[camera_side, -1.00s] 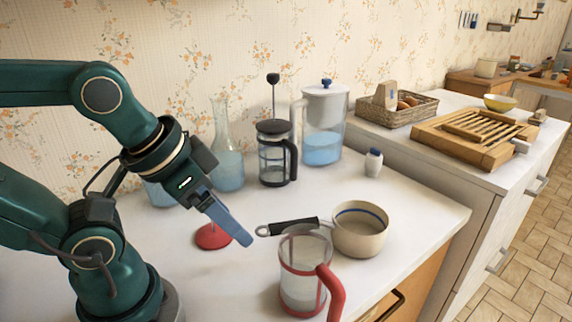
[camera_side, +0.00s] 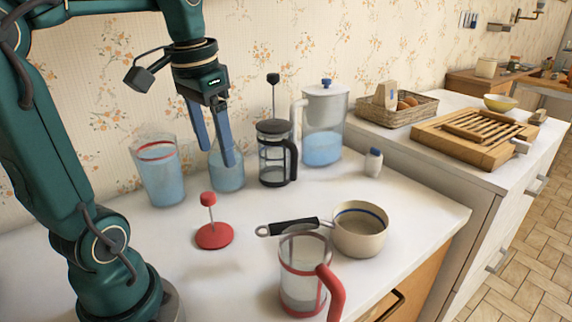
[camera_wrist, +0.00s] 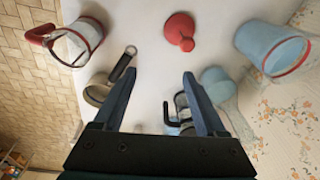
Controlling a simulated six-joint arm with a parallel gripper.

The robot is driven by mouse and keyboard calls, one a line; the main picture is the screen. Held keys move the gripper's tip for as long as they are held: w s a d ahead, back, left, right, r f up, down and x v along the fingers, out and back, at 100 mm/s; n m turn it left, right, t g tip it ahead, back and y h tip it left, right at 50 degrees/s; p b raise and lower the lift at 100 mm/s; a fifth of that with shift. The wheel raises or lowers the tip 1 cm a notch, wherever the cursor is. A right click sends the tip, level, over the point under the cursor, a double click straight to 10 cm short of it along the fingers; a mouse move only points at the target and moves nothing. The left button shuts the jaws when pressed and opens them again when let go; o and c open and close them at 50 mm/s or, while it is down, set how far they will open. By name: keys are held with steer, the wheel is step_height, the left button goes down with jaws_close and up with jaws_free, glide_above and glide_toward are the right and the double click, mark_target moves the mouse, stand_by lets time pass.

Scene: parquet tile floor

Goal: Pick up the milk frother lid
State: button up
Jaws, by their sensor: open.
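The milk frother lid (camera_side: 213,235) is a red disc with a thin stem and a red knob, standing knob-up on the white counter. It also shows in the wrist view (camera_wrist: 180,32), at the top centre beyond the fingertips. The red-banded glass frother jug (camera_side: 303,275) with a red handle stands at the front of the counter; in the wrist view the jug (camera_wrist: 78,42) is at upper left. My gripper (camera_side: 217,158) is open and empty, pointing down, raised above the counter and apart from the lid. Its two blue fingers (camera_wrist: 160,75) are spread in the wrist view.
A red-rimmed glass (camera_side: 162,175) and a bluish carafe (camera_side: 228,178) stand behind the lid. A black French press (camera_side: 272,165), a water pitcher (camera_side: 323,135) and a handled saucepan (camera_side: 360,232) are to the right. The counter left of the lid is clear.

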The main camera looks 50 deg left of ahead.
steer(key=n+g+h, duration=0.1)
steer(key=g, duration=0.1)
glide_above(207, 195)
step_height(207, 195, down, 12)
steer(key=shift+r, duration=0.1)
steer(key=shift+a+f, duration=0.1)
steer(key=shift+f, duration=2.6)
jaws_close()
